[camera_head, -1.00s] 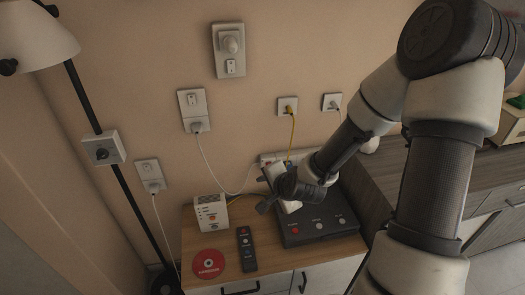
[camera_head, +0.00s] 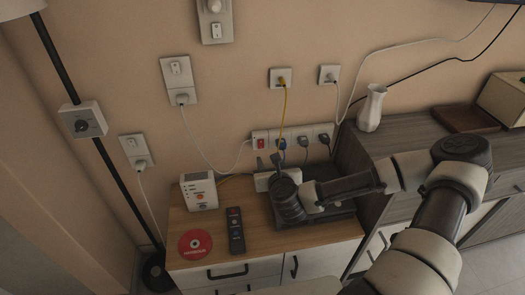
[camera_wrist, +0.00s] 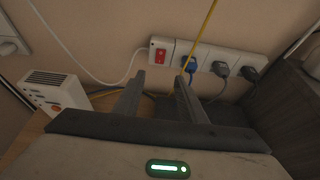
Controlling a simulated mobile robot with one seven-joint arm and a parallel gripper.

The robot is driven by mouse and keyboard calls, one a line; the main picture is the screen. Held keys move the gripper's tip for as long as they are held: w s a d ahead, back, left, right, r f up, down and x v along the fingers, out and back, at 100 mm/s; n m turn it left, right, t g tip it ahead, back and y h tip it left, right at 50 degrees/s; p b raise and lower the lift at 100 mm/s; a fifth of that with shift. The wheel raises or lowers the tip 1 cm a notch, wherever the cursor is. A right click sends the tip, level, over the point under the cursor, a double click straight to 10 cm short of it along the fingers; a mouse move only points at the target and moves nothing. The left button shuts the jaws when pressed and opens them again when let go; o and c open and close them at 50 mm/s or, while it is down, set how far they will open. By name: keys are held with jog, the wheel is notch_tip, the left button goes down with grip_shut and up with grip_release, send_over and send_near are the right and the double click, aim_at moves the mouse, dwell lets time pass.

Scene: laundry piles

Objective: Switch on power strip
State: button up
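The white power strip (camera_head: 317,133) is mounted low on the wall behind the small wooden cabinet. Its red switch (camera_head: 261,143) is at the left end, and several plugs sit in its sockets to the right. In the wrist view the red switch (camera_wrist: 159,55) is lit-looking red, just above and between my fingertips; whether it is on or off I cannot tell. My gripper (camera_wrist: 156,85) is open and empty, its two fingers pointing toward the wall below the strip. In the head view my gripper (camera_head: 272,165) is over the cabinet top, apart from the strip.
A white box device (camera_head: 199,191), a red disc (camera_head: 195,243) and a dark remote (camera_head: 235,231) lie on the cabinet left of my arm. A black device (camera_head: 318,213) is under my arm. A yellow cable (camera_head: 284,112) hangs to the strip. A white vase (camera_head: 371,108) stands right.

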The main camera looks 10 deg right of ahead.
aim_at(261, 146)
jog(key=b+x, duration=0.1)
jog(key=x, duration=1.1)
jog(key=shift+w+f+b, duration=0.25)
jog(key=shift+w+b, duration=0.1)
jog(key=shift+b, duration=0.05)
